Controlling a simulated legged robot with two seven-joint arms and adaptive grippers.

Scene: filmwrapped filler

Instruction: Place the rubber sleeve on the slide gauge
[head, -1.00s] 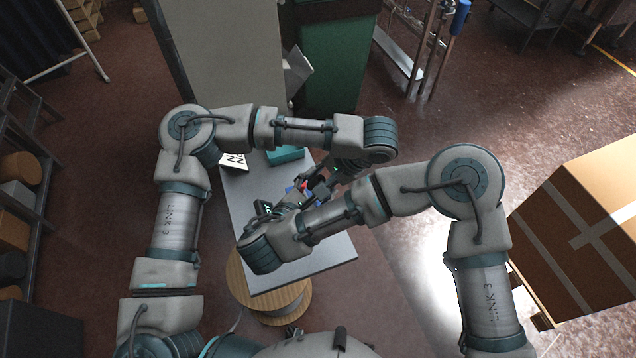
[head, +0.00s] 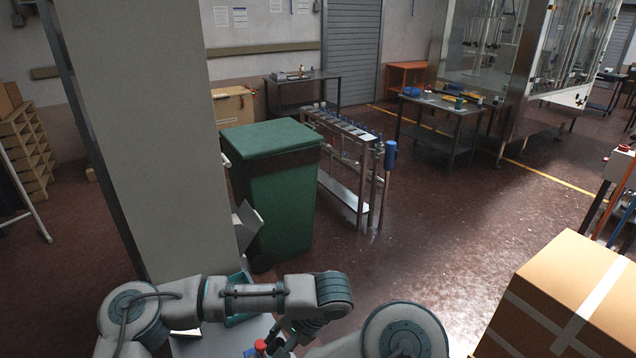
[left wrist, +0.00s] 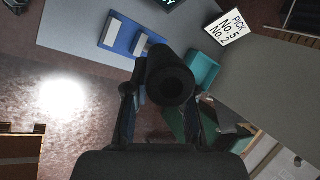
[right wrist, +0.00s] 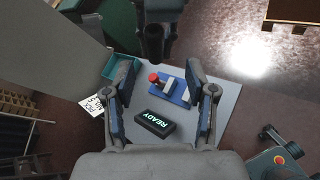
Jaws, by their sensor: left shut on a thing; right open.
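The rubber sleeve (left wrist: 170,78) is a black hollow cylinder. My left gripper (left wrist: 159,92) is shut on it, and its open end shows in the left wrist view. In the right wrist view the sleeve (right wrist: 153,43) hangs beyond the blue gauge. What looks like the slide gauge (right wrist: 178,95) has a blue base, grey blocks and a red knob, and lies on the grey table. The sleeve appears apart from it. My right gripper (right wrist: 165,92) is open and empty, its fingers either side of the gauge in that view. The head view shows only the red knob (head: 260,346) and a bit of blue.
A black READY display (right wrist: 155,123) lies beside the gauge on the grey table (right wrist: 222,105). A teal tray (right wrist: 118,67) and a white pick sign (right wrist: 92,105) are at the table's side. A beige column (head: 150,130) and green bin (head: 272,190) stand close behind.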

